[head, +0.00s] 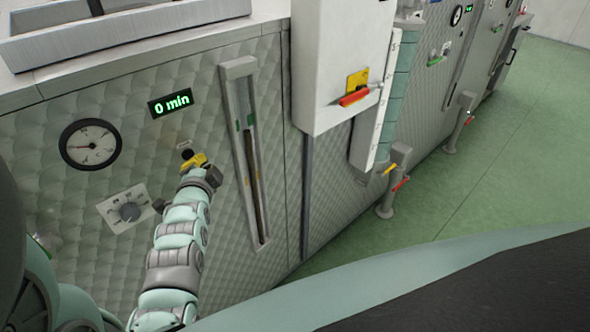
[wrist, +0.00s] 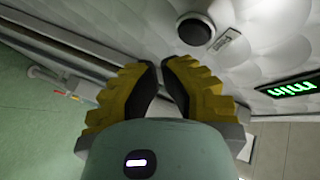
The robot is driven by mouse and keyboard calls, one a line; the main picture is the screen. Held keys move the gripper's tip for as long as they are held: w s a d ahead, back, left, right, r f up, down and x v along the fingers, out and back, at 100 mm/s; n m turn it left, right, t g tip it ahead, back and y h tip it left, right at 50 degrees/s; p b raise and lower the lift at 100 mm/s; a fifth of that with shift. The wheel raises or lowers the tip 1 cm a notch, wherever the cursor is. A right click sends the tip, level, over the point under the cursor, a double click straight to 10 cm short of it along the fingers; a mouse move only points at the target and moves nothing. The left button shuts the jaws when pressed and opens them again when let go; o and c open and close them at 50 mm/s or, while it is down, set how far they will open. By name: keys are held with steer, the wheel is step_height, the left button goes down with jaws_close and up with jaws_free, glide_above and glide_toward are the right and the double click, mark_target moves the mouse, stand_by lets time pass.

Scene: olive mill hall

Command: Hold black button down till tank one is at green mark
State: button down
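The black button (head: 187,154) sits on the quilted metal panel below the 0 min display; it also shows in the wrist view (wrist: 195,28) beside a small label. My gripper (head: 191,159) has yellow ribbed fingers and is close to the button in the head view. In the wrist view my gripper's tips (wrist: 160,64) are nearly together with nothing between them, and the button appears beyond them, apart in the picture. The upright level gauge (head: 225,79) has green marks (head: 238,124) in its upper half. Its tube looks dark brown lower down; the exact level is unclear.
The display (head: 170,105) reads 0 min. A white box (head: 330,75) with a red-handled lever (head: 354,97) juts out right of the gauge. Green floor (head: 480,180) is open at right.

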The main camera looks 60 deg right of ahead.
steer(key=shift+w+d, duration=0.2)
steer(key=shift+w, duration=0.2)
steer(key=c, duration=1.6)
jaws_free()
jaws_close()
steer(key=shift+w+b, duration=0.25)
steer(key=shift+b, duration=0.25)
steer(key=shift+w+d, duration=0.1)
steer(key=shift+w, duration=0.1)
